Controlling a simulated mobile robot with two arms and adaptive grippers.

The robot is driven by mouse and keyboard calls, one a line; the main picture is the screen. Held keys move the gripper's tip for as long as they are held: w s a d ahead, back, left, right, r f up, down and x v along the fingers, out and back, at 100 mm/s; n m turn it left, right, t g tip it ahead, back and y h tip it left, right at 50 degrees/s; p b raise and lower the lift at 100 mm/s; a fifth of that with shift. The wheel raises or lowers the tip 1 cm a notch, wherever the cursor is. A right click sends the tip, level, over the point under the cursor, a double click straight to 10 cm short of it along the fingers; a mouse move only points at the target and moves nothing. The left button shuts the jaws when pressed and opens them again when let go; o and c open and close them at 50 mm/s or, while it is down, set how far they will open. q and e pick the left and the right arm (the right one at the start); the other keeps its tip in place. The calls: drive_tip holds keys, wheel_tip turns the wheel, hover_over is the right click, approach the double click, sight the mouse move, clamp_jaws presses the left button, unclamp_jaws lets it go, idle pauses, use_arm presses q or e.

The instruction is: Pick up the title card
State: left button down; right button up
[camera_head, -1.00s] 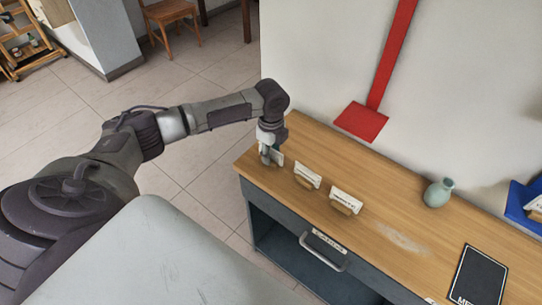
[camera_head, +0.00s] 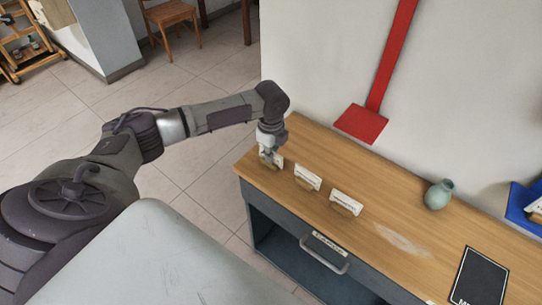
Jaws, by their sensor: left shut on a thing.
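Three small white cards in wooden holders stand in a row at the left part of the wooden counter (camera_head: 390,213). The leftmost card (camera_head: 276,161) is partly hidden by my left gripper (camera_head: 268,155), which is shut on it over its holder. The middle card (camera_head: 308,177) and the right card (camera_head: 346,202) stand free in their holders. The print on the cards is too small to read. My right gripper does not show.
A green vase (camera_head: 438,194), a black sign (camera_head: 480,277) and a blue tray (camera_head: 524,203) are farther right on the counter. A red panel (camera_head: 362,123) is at the wall behind. A drawer handle (camera_head: 324,256) juts from the front.

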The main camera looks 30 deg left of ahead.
use_arm(q)
drive_tip(key=shift+r, duration=0.25)
drive_tip(key=r, duration=0.2)
drive_tip(key=d+r+b, duration=0.1)
drive_tip(key=r, duration=0.1)
drive_tip(key=shift+r, duration=0.15)
drive_tip(key=s+d+r, duration=0.2)
drive_tip(key=d+r, duration=0.4)
drive_tip(key=d, duration=0.4)
drive_tip(key=shift+d+r+b, duration=0.25)
drive_tip(key=shift+r+b, duration=0.05)
drive_tip(key=shift+b, duration=0.1)
